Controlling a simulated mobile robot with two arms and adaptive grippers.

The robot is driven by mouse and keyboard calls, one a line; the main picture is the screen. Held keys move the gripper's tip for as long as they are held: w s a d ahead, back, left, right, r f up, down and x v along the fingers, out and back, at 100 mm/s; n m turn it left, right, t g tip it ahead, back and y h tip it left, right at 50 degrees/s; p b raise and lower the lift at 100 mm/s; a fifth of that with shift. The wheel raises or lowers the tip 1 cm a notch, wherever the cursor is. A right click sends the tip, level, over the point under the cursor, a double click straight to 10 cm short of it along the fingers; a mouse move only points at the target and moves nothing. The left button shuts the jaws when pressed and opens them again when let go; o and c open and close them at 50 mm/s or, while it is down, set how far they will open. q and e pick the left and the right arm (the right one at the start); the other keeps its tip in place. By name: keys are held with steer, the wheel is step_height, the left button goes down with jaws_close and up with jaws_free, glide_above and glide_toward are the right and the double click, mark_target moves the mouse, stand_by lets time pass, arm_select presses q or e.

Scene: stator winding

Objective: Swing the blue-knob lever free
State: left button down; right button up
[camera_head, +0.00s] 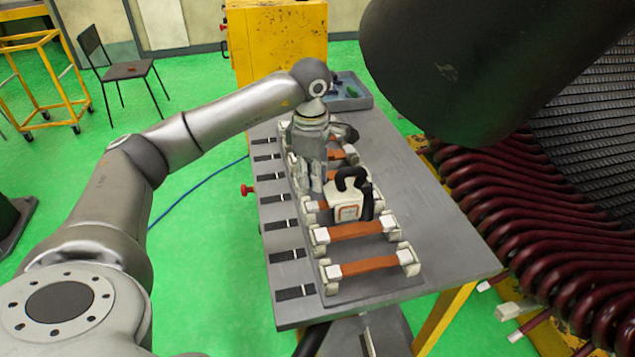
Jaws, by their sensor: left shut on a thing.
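My left gripper (316,186) points down over the far left part of the rack (330,272) on the grey table. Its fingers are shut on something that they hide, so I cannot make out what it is. I cannot make out a blue knob or its lever in this view. My right gripper is not in view.
A white device (348,207) with a black handle stands on the rack close to the gripper. Copper-coloured bars (358,231) lie across white holders. A grey tray (366,103) stands behind. Dark red coils (535,235) and a large dark cylinder (450,85) bound the right.

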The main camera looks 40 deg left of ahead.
arm_select(q)
steer(key=m, duration=0.1)
steer(key=a+m, duration=0.1)
steer(key=m, duration=0.1)
steer(key=shift+w+a+m+b, duration=0.2)
steer(key=shift+m+b, duration=0.1)
steer(key=shift+b, duration=0.1)
steer(key=shift+w+a+m, duration=0.15)
steer(key=shift+a+m, duration=0.05)
steer(key=shift+m, duration=0.55)
steer(key=shift+w+a+m, duration=0.15)
steer(key=shift+a+m, duration=0.05)
steer(key=shift+m, duration=0.55)
steer(key=c, duration=1.3)
jaws_free()
steer(key=shift+r, duration=0.1)
step_height(320, 180, up, 12)
steer(key=shift+s, duration=0.3)
steer(key=shift+f, duration=0.2)
